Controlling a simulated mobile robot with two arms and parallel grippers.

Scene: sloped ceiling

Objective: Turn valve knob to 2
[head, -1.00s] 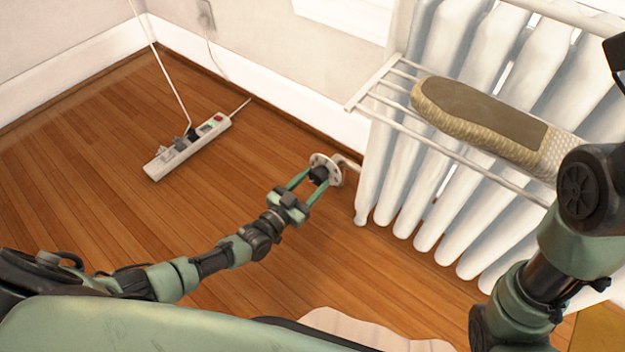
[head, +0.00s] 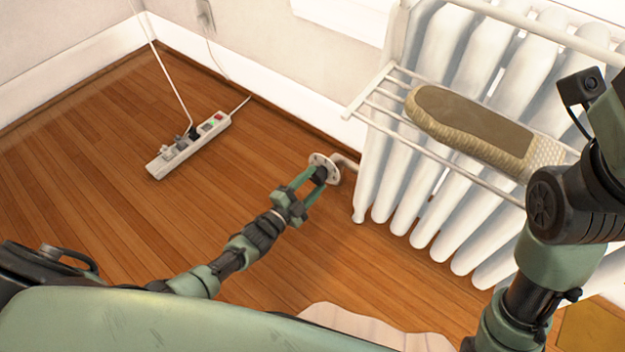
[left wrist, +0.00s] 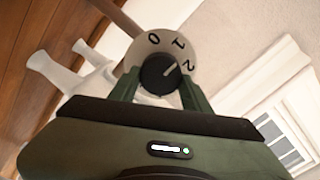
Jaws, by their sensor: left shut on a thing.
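The valve (head: 323,167) has a round white dial at the left end of the radiator, low above the floor. In the left wrist view, the dial (left wrist: 153,41) shows 0, 1 and 2 along its edge. The black valve knob (left wrist: 160,74) sits at its centre. The white mark on the knob points between 1 and 2. My left gripper (head: 313,178) reaches the valve and is shut on the knob, one finger on each side; it also shows in the left wrist view (left wrist: 158,88). My right arm is at the right; its gripper is out of view.
The white radiator (head: 450,200) stands right of the valve. A power strip (head: 188,147) lies on the wooden floor at left. The floor between strip and valve is clear.

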